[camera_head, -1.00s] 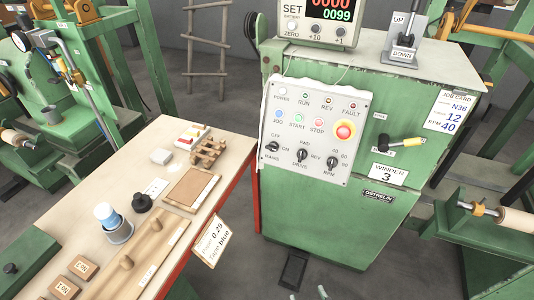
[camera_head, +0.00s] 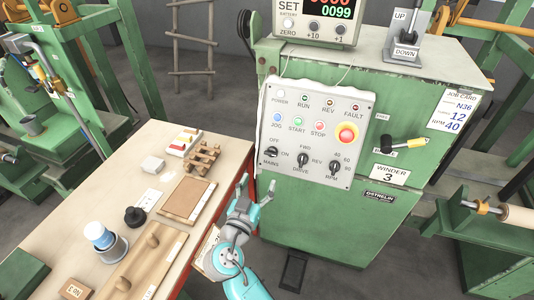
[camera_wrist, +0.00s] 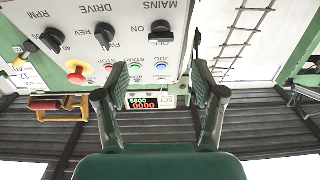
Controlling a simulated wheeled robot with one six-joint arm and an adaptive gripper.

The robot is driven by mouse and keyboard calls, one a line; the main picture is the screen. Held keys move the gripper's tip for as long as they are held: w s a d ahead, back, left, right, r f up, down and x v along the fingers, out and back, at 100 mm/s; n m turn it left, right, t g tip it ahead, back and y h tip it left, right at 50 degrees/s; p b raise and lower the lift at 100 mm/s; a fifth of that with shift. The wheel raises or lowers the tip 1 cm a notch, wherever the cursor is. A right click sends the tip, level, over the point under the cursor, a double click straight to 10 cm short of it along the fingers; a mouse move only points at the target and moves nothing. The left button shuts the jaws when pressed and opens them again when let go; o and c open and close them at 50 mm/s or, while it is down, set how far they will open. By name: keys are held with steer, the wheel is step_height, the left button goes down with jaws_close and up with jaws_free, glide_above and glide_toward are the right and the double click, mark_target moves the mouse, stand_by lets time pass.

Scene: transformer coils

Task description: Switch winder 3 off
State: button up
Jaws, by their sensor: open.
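Winder 3 is a green cabinet (camera_head: 318,220) with a "WINDER 3" plate (camera_head: 390,173) and a pale control panel (camera_head: 335,112). The black MAINS knob (camera_head: 271,151), marked OFF and ON, is at the panel's lower left. In the upside-down wrist view the MAINS knob (camera_wrist: 162,33) is at the top, beyond the fingers; its exact setting is hard to tell. My gripper (camera_head: 257,184) is open and empty, below and left of the panel, apart from it. Its two fingers also show in the wrist view (camera_wrist: 158,82).
The DRIVE knob (camera_head: 303,160), RPM knob (camera_head: 334,167) and red stop button (camera_head: 347,132) share the panel. A yellow-tipped lever (camera_head: 410,144) juts out to the right. A workbench (camera_head: 75,232) with parts stands left, close to my arm.

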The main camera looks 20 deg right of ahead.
mark_target(270, 155)
steer(key=x, duration=1.1)
steer(key=shift+a+r, duration=0.1)
steer(key=shift+r, duration=0.3)
steer(key=c, duration=1.2)
